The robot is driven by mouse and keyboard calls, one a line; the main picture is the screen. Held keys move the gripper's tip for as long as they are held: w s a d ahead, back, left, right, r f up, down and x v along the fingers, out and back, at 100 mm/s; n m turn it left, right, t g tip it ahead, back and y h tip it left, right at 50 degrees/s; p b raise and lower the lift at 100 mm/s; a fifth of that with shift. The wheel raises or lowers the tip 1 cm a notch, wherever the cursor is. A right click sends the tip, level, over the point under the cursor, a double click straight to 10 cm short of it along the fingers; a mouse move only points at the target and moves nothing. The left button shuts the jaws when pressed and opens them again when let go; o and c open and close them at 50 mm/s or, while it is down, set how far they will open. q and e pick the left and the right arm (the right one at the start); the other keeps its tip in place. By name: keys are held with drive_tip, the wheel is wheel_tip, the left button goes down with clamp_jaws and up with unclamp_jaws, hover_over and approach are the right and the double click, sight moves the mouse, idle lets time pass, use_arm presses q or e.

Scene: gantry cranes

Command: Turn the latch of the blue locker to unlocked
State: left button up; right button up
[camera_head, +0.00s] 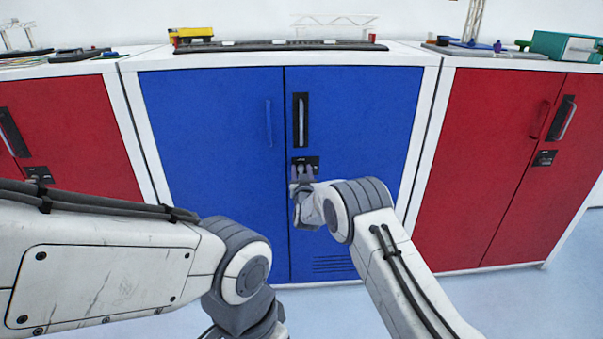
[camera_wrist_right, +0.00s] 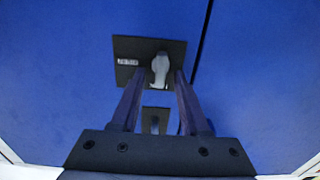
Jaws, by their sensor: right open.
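The blue locker (camera_head: 210,130) stands in the middle with both doors shut. Its latch is a dark plate (camera_head: 313,161) with a grey knob on the right door, below the black handle (camera_head: 301,120). In the right wrist view the grey knob (camera_wrist_right: 160,68) stands upright on the dark plate (camera_wrist_right: 128,75), which has a small pale label. My right gripper (camera_head: 303,178) is at the latch. Its open fingers (camera_wrist_right: 160,80) are either side of the knob's lower part; I cannot tell whether they touch it. My left gripper is out of view; only my left arm shows.
Red lockers stand at left (camera_head: 75,130) and right (camera_head: 490,150) of the blue one. Model crane parts and a yellow block (camera_head: 194,34) lie on top. A teal box (camera_head: 566,46) sits on the right locker. Blue-grey floor (camera_head: 520,300) is clear in front.

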clamp_jaws()
idle(0.3)
drive_tip(key=m+b, duration=0.3)
drive_tip(key=m, duration=0.1)
drive_tip(key=m+b, duration=0.4)
drive_tip(key=m, duration=0.1)
drive_tip(key=d+f+m+b, duration=0.1)
drive_tip(key=m+b, duration=0.2)
drive_tip(key=m, duration=0.1)
drive_tip(key=shift+m, duration=0.3)
drive_tip(key=shift+m+b, duration=2.05)
drive_tip(key=shift+m, duration=0.15)
